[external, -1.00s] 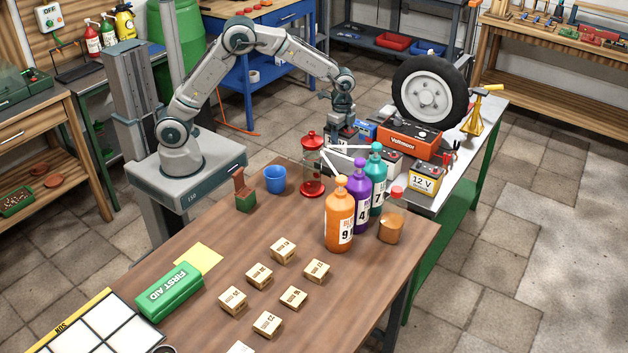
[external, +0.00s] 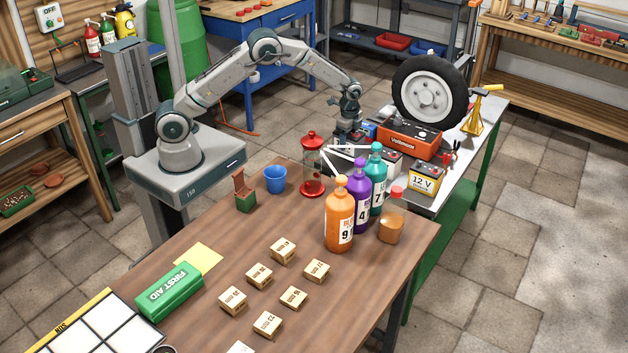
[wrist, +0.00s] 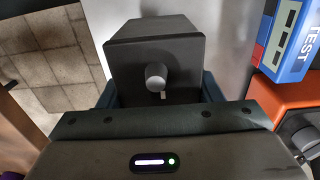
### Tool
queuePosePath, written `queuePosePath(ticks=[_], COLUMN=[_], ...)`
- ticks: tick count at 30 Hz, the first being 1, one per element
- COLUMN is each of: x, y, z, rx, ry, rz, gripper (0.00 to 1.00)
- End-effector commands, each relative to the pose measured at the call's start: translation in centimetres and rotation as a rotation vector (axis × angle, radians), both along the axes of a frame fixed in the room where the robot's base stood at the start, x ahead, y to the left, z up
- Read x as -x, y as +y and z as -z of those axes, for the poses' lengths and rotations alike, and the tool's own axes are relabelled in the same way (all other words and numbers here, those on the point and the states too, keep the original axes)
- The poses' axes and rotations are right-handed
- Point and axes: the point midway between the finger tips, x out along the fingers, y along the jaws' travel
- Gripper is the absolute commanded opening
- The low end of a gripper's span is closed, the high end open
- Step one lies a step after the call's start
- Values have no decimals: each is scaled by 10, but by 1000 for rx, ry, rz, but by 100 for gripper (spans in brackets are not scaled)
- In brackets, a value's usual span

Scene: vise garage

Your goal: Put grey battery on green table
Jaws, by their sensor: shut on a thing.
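My gripper (external: 348,119) is shut on the grey battery, a dark grey box with a round grey post on top (wrist: 150,45). In the wrist view it sits between the fingers, upright. In the external view the battery is small and dark under my gripper, partly hidden. The green table, with a bare metal top (external: 494,105) and green legs, stands at the right behind the brown table. The battery is at the left end of that metal top. I cannot tell whether it touches the top.
Close to the battery on the green table are a blue tester (wrist: 292,35) and an orange Volteboost box (external: 408,141). A yellow 12 V battery (external: 425,180) and a wheel (external: 428,92) stand there too. Bottles (external: 340,222) and a red lantern (external: 312,165) stand on the brown table.

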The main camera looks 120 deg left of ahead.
Motion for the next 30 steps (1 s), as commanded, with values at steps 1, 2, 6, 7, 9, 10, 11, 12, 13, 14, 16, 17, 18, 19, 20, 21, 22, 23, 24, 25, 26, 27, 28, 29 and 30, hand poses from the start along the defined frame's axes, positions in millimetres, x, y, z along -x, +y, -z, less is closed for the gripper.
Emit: queuePosePath(ticks=[1, 2, 6, 7, 9, 10, 11, 12, 13, 14, 16, 17, 18, 19, 20, 21, 22, 23, 24, 25, 26, 27, 28, 29, 30], x=[0, 0, 0, -1, -1, -1, -1, -1, -1, -1, -1, -1, 0, 0, 0, 0, 0, 0, 0, 0, 0, 0, 0, 0, 0], y=[0, 0, 0, 0, 0, 0, 0, 0, 0, 0, 0, 0, 0, 0, -1, -1, -1, -1, -1, -1, -1, -1, -1, 0, 0], z=[6, 10, 22, 23, 23, 23, 23, 23, 23, 23, 26, 27, 28, 27, 27, 27, 27, 27, 27, 27, 27, 27, 27, 26, 24], rx=[0, 0, -2, -2, -3, -3, -3, -3, -3, -3, -3, -3, 0, 0, 0, 0, 0, 0, 0, 0, 0, 0, 0, 0, 0], ry=[0, 1, -1, -1, -2, -2, -2, -2, -2, -2, -2, -2, 1, 1, 1, 1, 1, 1, 1, 1, 1, 1, 1, 1, 1], rz=[0, 0, 1, 1, 0, 0, 0, 0, 0, 0, 0, 0, 0, 0, 0, 0, 0, 0, 0, 0, 0, 0, 0, 0, 0], gripper=[1, 1, 1, 1, 1, 1, 1, 1, 1, 1, 1, 1, 67, 76, 81, 81, 81, 81, 81, 81, 81, 81, 81, 81, 81])
